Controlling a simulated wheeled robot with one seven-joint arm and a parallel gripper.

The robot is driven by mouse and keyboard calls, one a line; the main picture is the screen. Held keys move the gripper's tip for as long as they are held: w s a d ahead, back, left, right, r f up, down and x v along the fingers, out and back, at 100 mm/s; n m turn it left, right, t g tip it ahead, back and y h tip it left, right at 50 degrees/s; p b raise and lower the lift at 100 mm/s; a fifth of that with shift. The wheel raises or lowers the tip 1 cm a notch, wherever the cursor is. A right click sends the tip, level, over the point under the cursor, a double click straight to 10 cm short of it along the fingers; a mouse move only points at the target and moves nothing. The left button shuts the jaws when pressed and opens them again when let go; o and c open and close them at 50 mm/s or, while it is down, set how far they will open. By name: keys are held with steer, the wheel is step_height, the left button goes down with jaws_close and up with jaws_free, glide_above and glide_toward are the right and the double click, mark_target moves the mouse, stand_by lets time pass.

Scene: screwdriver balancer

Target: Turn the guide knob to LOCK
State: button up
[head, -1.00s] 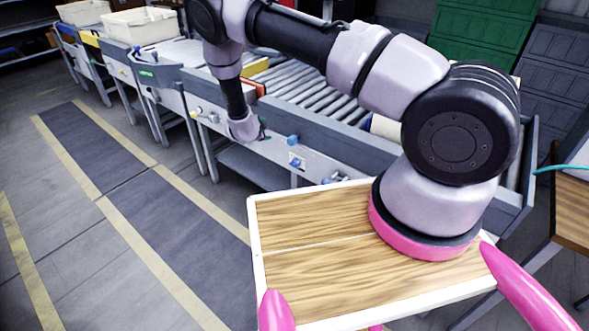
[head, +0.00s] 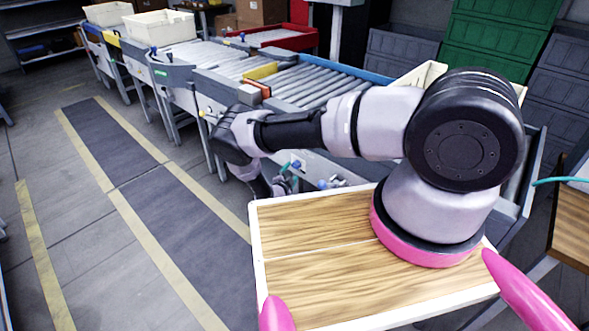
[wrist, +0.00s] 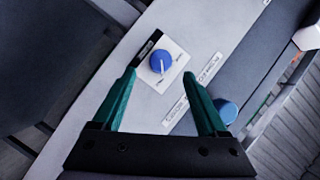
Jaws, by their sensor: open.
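A round blue knob (wrist: 161,61) sits on a white square plate on the grey conveyor side panel, in the wrist view. A pale pointer line on it points toward the lower edge of the plate; the small print is unreadable. My gripper (wrist: 160,73) is open, its two green fingers spread on either side of the knob in the picture, with nothing between them. Whether the tips are level with the knob I cannot tell. In the head view my gripper (head: 287,180) is beside the panel, and a blue knob (head: 297,165) shows just above the fingers.
A second blue part (wrist: 227,110) is beside the right finger in the wrist view, near a printed label strip (wrist: 208,68). The roller conveyor (head: 318,85) runs behind the panel, with an orange-red block (head: 256,87) on its edge. The floor at left is clear.

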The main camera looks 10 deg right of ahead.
mark_target(295, 166)
steer(key=shift+x, duration=2.6)
jaws_close()
